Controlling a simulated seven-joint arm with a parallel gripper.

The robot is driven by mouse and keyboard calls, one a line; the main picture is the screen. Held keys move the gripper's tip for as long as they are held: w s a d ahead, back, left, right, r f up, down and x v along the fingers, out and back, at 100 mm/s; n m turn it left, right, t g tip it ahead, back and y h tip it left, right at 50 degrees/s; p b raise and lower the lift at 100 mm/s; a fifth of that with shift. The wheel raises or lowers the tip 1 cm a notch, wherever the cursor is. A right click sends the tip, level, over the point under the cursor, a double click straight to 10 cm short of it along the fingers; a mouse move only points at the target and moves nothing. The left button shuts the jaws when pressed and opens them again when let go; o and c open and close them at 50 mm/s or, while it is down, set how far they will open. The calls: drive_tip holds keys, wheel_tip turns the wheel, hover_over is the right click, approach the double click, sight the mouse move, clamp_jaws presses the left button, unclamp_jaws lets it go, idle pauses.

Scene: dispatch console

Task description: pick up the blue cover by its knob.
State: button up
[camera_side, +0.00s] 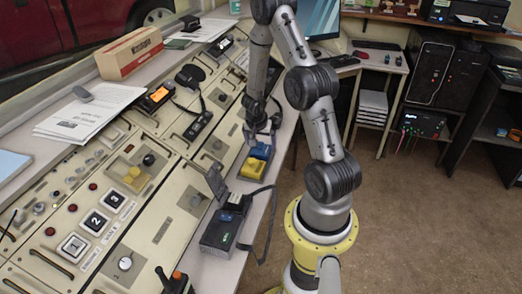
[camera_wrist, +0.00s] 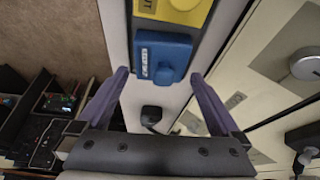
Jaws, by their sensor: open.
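The blue cover (camera_side: 261,150) lies on the console's right edge strip, directly behind the yellow cover (camera_side: 252,169). In the wrist view the blue cover (camera_wrist: 172,52) shows from above, with a darker blue knob (camera_wrist: 164,75) and a small white label on it. The yellow cover (camera_wrist: 168,9) is partly cut off at the top. My gripper (camera_side: 260,133) is low over the strip near the blue cover. In the wrist view its fingers (camera_wrist: 158,75) are apart and empty, one to each side of the blue cover, with gaps showing between.
A small black item with a cable (camera_wrist: 151,115) lies on the strip between my fingers. A black device with a strap (camera_side: 222,230) stands in front of the yellow cover. The strip drops to the floor (camera_side: 420,200) on the right. Console panels (camera_side: 160,190) spread left.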

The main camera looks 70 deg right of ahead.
drive_tip(key=shift+x, duration=0.75)
drive_tip(key=c, duration=1.1)
drive_tip(key=shift+r, duration=0.1)
drive_tip(key=shift+c, duration=0.2)
